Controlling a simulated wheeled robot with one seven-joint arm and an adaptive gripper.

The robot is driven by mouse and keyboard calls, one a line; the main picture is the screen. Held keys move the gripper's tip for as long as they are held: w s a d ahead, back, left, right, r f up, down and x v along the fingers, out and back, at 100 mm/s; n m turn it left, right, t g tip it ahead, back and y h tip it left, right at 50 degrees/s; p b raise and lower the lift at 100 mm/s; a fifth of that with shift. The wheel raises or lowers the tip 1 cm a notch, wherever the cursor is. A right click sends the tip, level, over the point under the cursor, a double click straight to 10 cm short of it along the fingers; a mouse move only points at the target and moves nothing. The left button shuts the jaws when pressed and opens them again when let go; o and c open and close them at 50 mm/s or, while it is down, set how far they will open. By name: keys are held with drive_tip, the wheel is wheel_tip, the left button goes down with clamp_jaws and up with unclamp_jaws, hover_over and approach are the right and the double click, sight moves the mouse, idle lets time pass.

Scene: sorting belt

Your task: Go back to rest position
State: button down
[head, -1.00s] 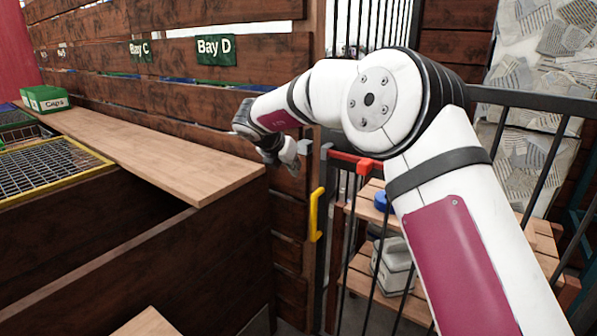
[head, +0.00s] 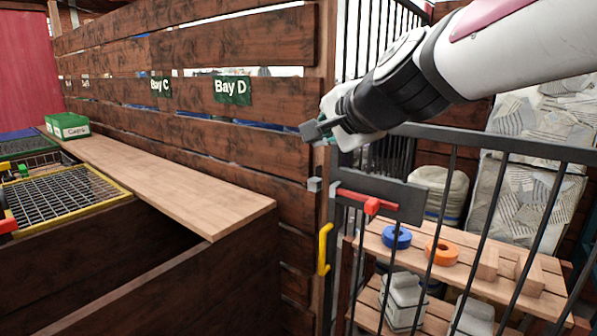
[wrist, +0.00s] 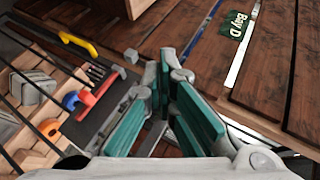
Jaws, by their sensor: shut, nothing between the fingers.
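My gripper (head: 322,132) is in the upper middle of the head view, held in the air in front of the plank wall and above the gate's latch. It is shut and empty. In the wrist view its green-padded fingers (wrist: 170,80) point up the picture, with nothing between them. My white arm reaches in from the upper right of the head view.
The black barred gate (head: 410,196) has a red latch handle (head: 371,203); a yellow handle (head: 324,249) is beside it. Behind are shelves with a blue ring (head: 397,238) and an orange ring (head: 441,252). A wooden ledge (head: 180,190) runs along the wall at left.

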drive_tip(key=s+d+f+n+g+h, duration=0.1)
drive_tip(key=s+d+f+n+g, duration=0.1)
drive_tip(key=s, duration=0.8)
drive_tip(key=s+d+f+n+g+h+p, duration=0.1)
drive_tip(key=s+d+f+n, duration=0.4)
drive_tip(key=s, duration=0.5)
drive_tip(key=s+d+f+n+g+h+p, duration=0.1)
drive_tip(key=s+d+f+n+g+h, duration=0.1)
drive_tip(key=s+d+f, duration=0.5)
drive_tip(key=s+d+n+g, duration=0.1)
drive_tip(key=s+g, duration=0.1)
drive_tip(key=s, duration=0.2)
drive_tip(key=shift+d+n+h, duration=0.3)
drive_tip(key=shift+n+h, duration=0.1)
drive_tip(key=shift+w, duration=0.1)
